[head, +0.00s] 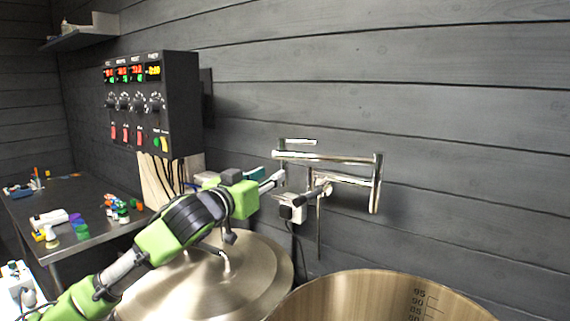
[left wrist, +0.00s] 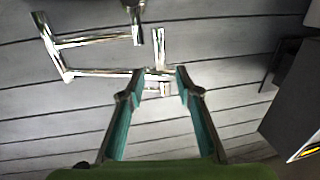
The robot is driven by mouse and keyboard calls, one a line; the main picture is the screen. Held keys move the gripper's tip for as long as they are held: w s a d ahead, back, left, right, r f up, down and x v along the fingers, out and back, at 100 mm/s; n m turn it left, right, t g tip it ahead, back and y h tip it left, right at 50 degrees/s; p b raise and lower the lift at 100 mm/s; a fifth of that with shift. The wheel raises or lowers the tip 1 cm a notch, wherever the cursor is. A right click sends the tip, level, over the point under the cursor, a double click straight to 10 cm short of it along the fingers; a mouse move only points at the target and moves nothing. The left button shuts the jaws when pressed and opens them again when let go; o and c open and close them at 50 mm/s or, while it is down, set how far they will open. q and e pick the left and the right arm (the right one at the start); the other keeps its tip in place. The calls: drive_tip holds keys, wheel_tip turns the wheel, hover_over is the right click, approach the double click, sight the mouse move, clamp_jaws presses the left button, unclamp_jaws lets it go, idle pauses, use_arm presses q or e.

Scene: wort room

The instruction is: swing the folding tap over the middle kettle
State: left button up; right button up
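The chrome folding tap (head: 330,159) is mounted on the dark plank wall, its jointed pipes level and a short pipe hanging down at its right end. It also shows in the left wrist view (left wrist: 105,73). My left gripper (head: 280,179) is at the tap's left end. In the left wrist view its fingers (left wrist: 160,72) are apart, with chrome pipe seen between and just beyond the tips; I cannot tell if they touch. An open steel kettle (head: 380,285) with volume marks stands below right; a lidded kettle (head: 265,265) stands left of it. Which is the middle one is unclear.
A black control box (head: 183,105) with dials and displays hangs on the wall at left. A small white-and-black device (head: 291,208) sits below the tap. A steel table (head: 85,215) with small coloured items stands far left. The wall right of the tap is bare.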

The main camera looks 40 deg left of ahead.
sight(282, 166)
use_arm(q)
drive_tip(key=p+x, duration=0.1)
drive_tip(key=x, duration=0.3)
drive_tip(key=shift+w+a, duration=0.1)
drive_tip(key=shift+w+a+r+p, duration=0.1)
drive_tip(key=shift+w+r+p, duration=0.05)
drive_tip(key=shift+w+p, duration=0.25)
drive_tip(key=p+x, duration=0.2)
drive_tip(key=x, duration=0.1)
drive_tip(key=shift+w+a, duration=0.15)
drive_tip(key=shift+w, duration=0.5)
use_arm(e)
drive_tip(key=r, duration=0.3)
drive_tip(key=w+r, duration=0.1)
drive_tip(key=shift+w+a+r, duration=0.1)
drive_tip(key=shift+a+r, duration=0.25)
use_arm(q)
drive_tip(key=shift+c, duration=0.3)
drive_tip(key=shift+f, duration=0.25)
clamp_jaws()
use_arm(e)
drive_tip(key=shift+d, duration=0.2)
